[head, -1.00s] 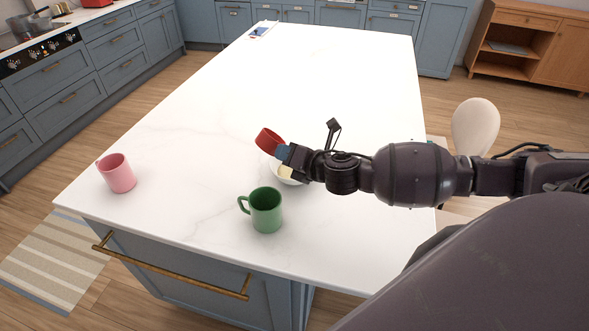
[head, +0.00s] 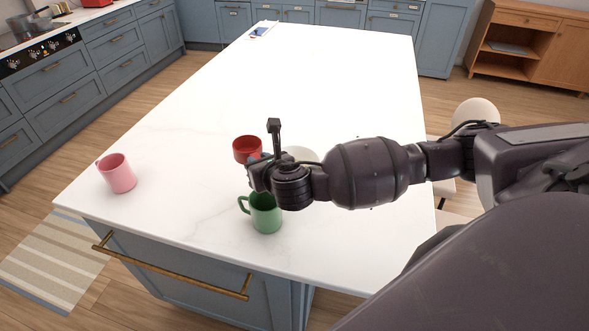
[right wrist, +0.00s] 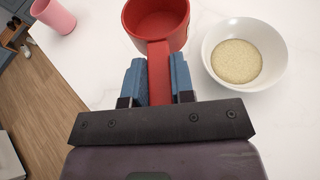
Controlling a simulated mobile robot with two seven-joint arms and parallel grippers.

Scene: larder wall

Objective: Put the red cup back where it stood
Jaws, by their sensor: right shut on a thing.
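The red cup (head: 247,149) is upright over the white island, behind the green cup in the head view. In the right wrist view the red cup (right wrist: 157,22) has its handle (right wrist: 159,72) pointing toward me. My right gripper (right wrist: 159,78) is shut on that handle, with one blue finger on each side. In the head view my right gripper (head: 258,170) partly hides the cup's lower right side. I cannot tell whether the cup touches the island top. My left gripper is not in view.
A green cup (head: 266,214) stands just in front of my right gripper. A pink cup (head: 117,173) stands at the island's left. A white bowl (right wrist: 275,74) with pale grains is right of the red cup. The white island top (head: 330,80) is clear farther back.

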